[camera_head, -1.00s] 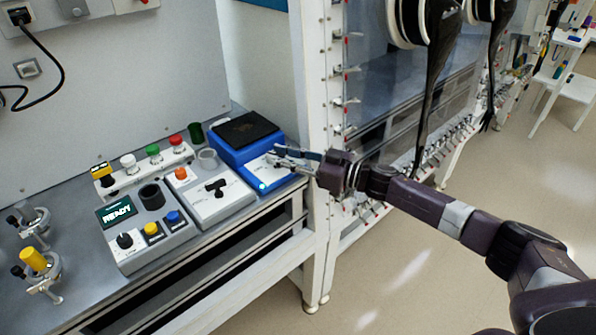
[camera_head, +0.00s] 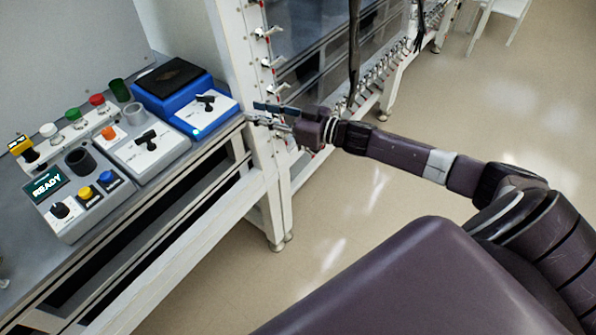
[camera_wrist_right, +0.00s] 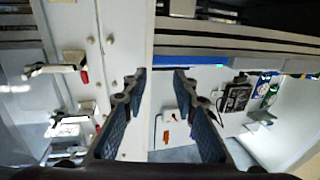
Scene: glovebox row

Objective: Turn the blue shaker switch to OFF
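The blue shaker (camera_head: 168,82) stands at the right end of the bench, with a dark pad on top. Its sloped white front panel carries a black T-shaped switch (camera_head: 207,102) and a lit cyan lamp (camera_head: 196,132). I cannot read the labels by the switch. My right gripper (camera_head: 254,114) is to the right of the panel, apart from the switch. In the right wrist view its two fingers (camera_wrist_right: 158,76) are spread with nothing between them. A blue strip, apparently the shaker's edge (camera_wrist_right: 212,59), shows beyond them. My left gripper is not in view.
Left of the shaker are a white unit with another black T-shaped switch (camera_head: 146,139) and a grey READY box (camera_head: 82,197). Red, green and white buttons line a strip behind. A white glovebox frame post (camera_head: 232,60) with clamps stands close to my right gripper.

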